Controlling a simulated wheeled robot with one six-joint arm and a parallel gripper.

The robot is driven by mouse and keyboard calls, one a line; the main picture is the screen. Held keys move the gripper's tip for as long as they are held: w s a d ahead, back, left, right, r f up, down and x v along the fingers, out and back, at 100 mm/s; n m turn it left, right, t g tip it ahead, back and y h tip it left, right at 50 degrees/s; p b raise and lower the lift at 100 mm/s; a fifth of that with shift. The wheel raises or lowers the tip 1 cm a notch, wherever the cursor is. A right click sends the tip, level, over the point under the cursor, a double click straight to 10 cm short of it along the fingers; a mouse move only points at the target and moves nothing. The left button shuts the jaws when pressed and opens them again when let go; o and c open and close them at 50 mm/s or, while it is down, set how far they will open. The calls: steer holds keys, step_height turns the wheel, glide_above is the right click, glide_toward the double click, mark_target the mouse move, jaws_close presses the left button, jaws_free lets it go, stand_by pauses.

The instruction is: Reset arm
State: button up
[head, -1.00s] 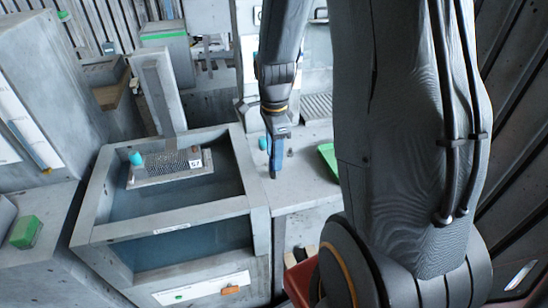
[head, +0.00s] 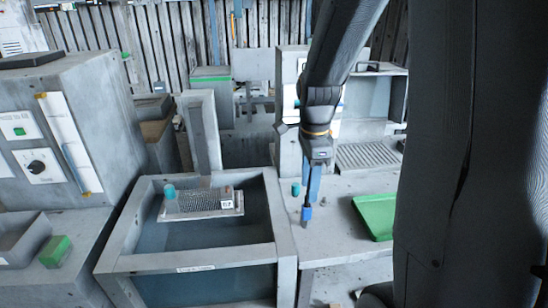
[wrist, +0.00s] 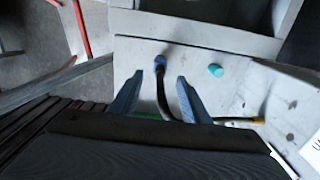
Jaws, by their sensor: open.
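My gripper (head: 306,213) points down over the grey counter (head: 335,235), just right of the open basin, in the head view. In the wrist view my gripper (wrist: 171,76) shows two blue fingers spread apart. No object is gripped between them. A small teal knob (wrist: 215,70) stands on the counter to the right of the fingers, and this knob (head: 296,188) is behind the gripper in the head view.
A grey basin (head: 285,220) holds a perforated plate (head: 205,204) with a teal knob. A green tray (head: 376,216) lies right of my gripper. A control cabinet (head: 85,110) stands at left, with a green block (head: 55,250) in front. The counter's front is clear.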

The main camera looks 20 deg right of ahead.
steer(key=s+a+f+n+b, duration=0.1)
steer(key=s+a+n, duration=0.1)
steer(key=n, duration=0.4)
steer(key=s+a+f+n+t+b, duration=0.1)
steer(key=s+a+n, duration=0.2)
steer(key=n, duration=0.3)
steer(key=s+a+f+n+b, duration=0.1)
steer(key=s+a+f+n, duration=0.1)
steer(key=n, duration=0.4)
steer(key=shift+s+a+f, duration=0.1)
steer(key=shift+s+a, duration=0.1)
steer(key=shift+a, duration=0.7)
steer(key=shift+s+a+f+n, duration=0.1)
steer(key=shift+s+a+n, duration=0.1)
steer(key=shift+n, duration=0.35)
steer(key=shift+s+a+f+n, duration=0.1)
steer(key=shift+s+n, duration=0.05)
steer(key=shift+n, duration=0.4)
